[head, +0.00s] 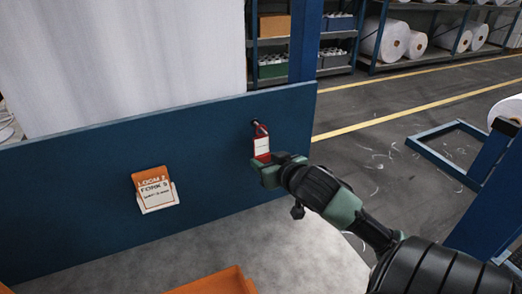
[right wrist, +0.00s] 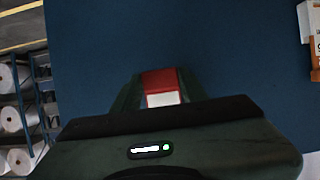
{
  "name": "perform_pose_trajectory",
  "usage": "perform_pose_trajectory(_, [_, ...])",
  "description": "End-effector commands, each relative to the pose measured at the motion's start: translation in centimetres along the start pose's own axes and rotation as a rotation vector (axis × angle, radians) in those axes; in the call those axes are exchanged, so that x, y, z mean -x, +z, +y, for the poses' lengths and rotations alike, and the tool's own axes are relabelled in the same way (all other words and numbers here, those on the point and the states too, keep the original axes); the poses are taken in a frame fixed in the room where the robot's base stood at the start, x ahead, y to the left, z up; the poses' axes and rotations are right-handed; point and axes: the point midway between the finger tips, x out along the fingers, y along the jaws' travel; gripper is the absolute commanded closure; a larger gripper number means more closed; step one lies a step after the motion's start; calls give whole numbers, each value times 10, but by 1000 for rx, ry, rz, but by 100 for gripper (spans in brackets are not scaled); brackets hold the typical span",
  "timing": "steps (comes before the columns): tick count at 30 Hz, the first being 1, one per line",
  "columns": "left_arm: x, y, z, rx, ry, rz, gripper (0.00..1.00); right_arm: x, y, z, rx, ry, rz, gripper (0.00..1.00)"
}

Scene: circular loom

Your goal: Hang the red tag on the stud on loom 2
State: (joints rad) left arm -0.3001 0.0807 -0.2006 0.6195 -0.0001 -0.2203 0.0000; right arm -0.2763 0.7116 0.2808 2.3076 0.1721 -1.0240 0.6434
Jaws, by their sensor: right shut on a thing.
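The red tag (head: 262,147), with a white label panel, is upright against the blue panel of loom 2 (head: 215,165) in the head view. Its top end is at the dark stud (head: 256,123) on that panel. I cannot tell whether its hole is around the stud or just in front of it. My right gripper (head: 262,164) is shut on the lower end of the tag. In the right wrist view the tag (right wrist: 160,85) shows red and white between the fingers; the stud is hidden there. My left gripper is not in view.
An orange and white card reading LOOM 2 (head: 154,190) is on the blue panel to the left. An orange tray (head: 218,284) is at the bottom. A blue post (head: 305,42) rises behind the panel's right end. Shelves with white rolls (head: 385,40) stand at the back.

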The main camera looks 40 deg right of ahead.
Motion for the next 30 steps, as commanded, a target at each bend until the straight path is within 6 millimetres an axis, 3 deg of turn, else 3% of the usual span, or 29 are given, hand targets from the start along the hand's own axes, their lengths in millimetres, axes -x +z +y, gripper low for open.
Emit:
perform_pose_trajectory(11, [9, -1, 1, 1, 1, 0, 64, 11, 0, 0, 0, 1, -1, 100])
perform_pose_trajectory(22, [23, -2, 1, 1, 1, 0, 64, 48, 11, 0, -1, 0, -2, 100])
perform_pose_trajectory(30, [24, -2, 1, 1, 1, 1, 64, 55, 13, 0, 1, 1, 1, 100])
